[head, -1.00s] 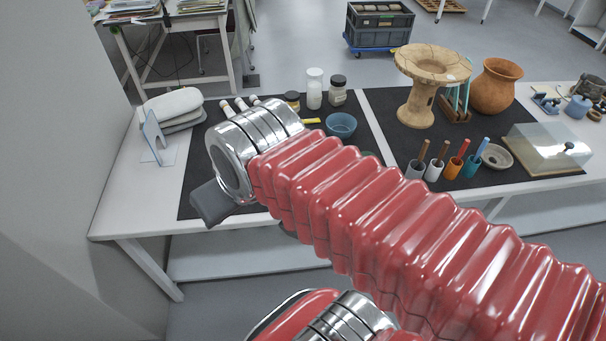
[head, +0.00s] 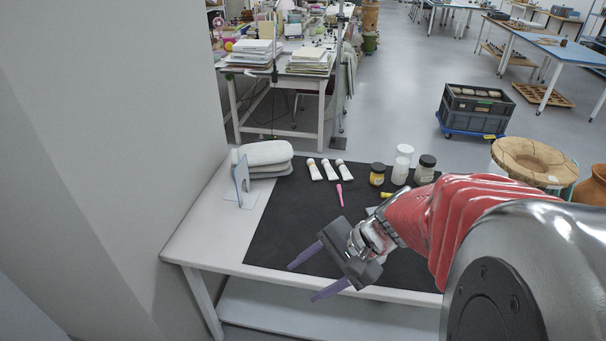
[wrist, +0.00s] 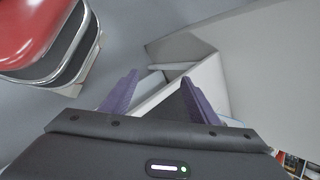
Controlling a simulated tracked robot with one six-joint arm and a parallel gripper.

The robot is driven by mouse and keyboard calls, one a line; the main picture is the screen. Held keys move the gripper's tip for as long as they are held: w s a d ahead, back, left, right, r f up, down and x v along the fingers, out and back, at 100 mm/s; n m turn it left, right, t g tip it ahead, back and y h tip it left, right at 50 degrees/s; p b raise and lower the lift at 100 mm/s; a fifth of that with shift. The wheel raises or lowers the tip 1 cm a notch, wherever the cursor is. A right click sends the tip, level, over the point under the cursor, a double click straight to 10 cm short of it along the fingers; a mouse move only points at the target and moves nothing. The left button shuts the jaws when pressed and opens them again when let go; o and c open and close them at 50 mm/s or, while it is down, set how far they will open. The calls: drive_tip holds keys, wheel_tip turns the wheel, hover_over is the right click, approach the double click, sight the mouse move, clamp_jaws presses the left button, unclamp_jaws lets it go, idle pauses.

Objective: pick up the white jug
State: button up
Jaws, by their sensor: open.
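I cannot make out a thing that is clearly a white jug. A white, lidded cylindrical container (head: 402,166) stands at the back of the black mat in the head view, between two dark-lidded jars. My gripper (head: 301,283) is open and empty, with its purple fingers spread near the front edge of the table, left of and nearer than that container. In the wrist view my gripper (wrist: 159,78) shows both fingers apart, with nothing between them. My arm hides the right part of the mat.
The black mat (head: 285,235) lies on a white table (head: 210,225). White tubes (head: 328,169), a pink pen-like item (head: 339,195) and dark-lidded jars (head: 425,170) stand or lie at the back. Stacked grey-white pads (head: 264,157) are at the left corner. The mat's left middle is clear.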

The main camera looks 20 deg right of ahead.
drive_tip(key=d+f+m+t+h, duration=0.2)
drive_tip(key=d+f+m+t, duration=0.1)
drive_tip(key=d+m, duration=0.4)
drive_tip(key=d+f+m+t+h, duration=0.2)
drive_tip(key=d+f+m, duration=0.4)
drive_tip(key=d, duration=0.6)
drive_tip(key=s+d+f+m+t+h, duration=0.1)
drive_tip(key=d+f+m+t, duration=0.3)
drive_tip(key=d+m, duration=0.5)
drive_tip(key=shift+d+f+m+t+h, duration=0.25)
drive_tip(key=shift+m+t+h, duration=0.15)
drive_tip(key=shift+m+h, duration=0.25)
drive_tip(key=shift+x, duration=4.3)
drive_tip(key=shift+x, duration=2.6)
drive_tip(key=shift+r, duration=0.15)
